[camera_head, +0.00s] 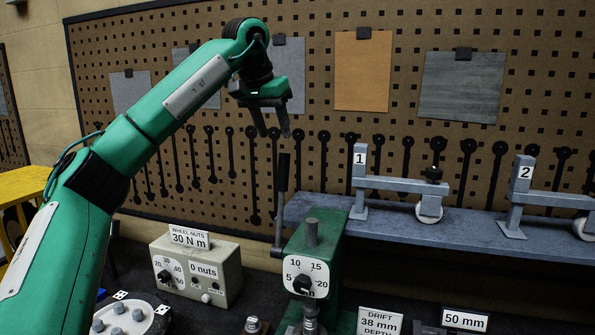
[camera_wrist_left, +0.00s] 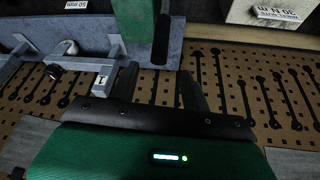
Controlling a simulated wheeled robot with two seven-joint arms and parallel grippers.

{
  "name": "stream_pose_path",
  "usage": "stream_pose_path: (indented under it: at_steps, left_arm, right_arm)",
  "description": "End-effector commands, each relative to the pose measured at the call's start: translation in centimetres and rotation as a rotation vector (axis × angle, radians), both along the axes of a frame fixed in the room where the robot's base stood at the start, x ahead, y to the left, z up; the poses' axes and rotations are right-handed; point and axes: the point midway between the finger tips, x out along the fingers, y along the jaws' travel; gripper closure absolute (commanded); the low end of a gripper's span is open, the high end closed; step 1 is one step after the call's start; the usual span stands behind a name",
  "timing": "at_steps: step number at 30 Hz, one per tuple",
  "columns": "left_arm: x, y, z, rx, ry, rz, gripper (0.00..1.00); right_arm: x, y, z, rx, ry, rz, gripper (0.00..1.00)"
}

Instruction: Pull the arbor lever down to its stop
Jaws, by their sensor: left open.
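The arbor press is a green body (camera_head: 325,235) with a white dial (camera_head: 306,277) at the front centre. Its lever (camera_head: 282,180) has a black grip and stands nearly upright at the press's left side. In the left wrist view, the dark lever grip (camera_wrist_left: 161,42) shows beside the green press (camera_wrist_left: 133,18). My left gripper (camera_head: 271,132) is open and empty, fingers pointing down. It appears just above and slightly left of the lever's top in the head view; I see no contact. My right gripper is not in view.
A grey box (camera_head: 200,272) labelled "WHEEL NUTS 30 N m" stands left of the press. A blue-grey shelf (camera_head: 450,228) behind right carries brackets marked 1 (camera_head: 400,184) and 2 (camera_head: 550,198). A pegboard (camera_head: 300,130) with hanging tools forms the back. Signs reading 38 mm (camera_head: 380,323) and 50 mm (camera_head: 465,319) stand at front right.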

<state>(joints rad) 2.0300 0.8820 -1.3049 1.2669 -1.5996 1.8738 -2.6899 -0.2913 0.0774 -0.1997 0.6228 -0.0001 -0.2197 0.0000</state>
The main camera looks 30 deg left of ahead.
Motion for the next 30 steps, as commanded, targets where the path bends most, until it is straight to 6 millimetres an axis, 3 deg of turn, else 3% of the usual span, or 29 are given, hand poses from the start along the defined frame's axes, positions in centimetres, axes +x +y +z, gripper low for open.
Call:
stream_pose_path:
  at_steps: [5, 14, 21, 30]
  left_arm:
    - [0.6, 0.0, -1.4, 0.0, 0.001, -0.001, 0.53]
    - [2.9, -0.2, -7.1, 0.0, 0.004, 0.001, 0.53]
    - [4.5, -0.3, -10.9, 0.0, 0.001, 0.001, 0.53]
    - [5.2, -0.4, -12.7, -0.001, -0.001, 0.0, 0.53]
  right_arm:
    - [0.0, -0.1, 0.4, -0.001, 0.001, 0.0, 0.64]
    - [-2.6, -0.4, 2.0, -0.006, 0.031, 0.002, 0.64]
    - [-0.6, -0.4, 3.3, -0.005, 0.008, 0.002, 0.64]
    - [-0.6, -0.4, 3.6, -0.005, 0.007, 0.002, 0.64]
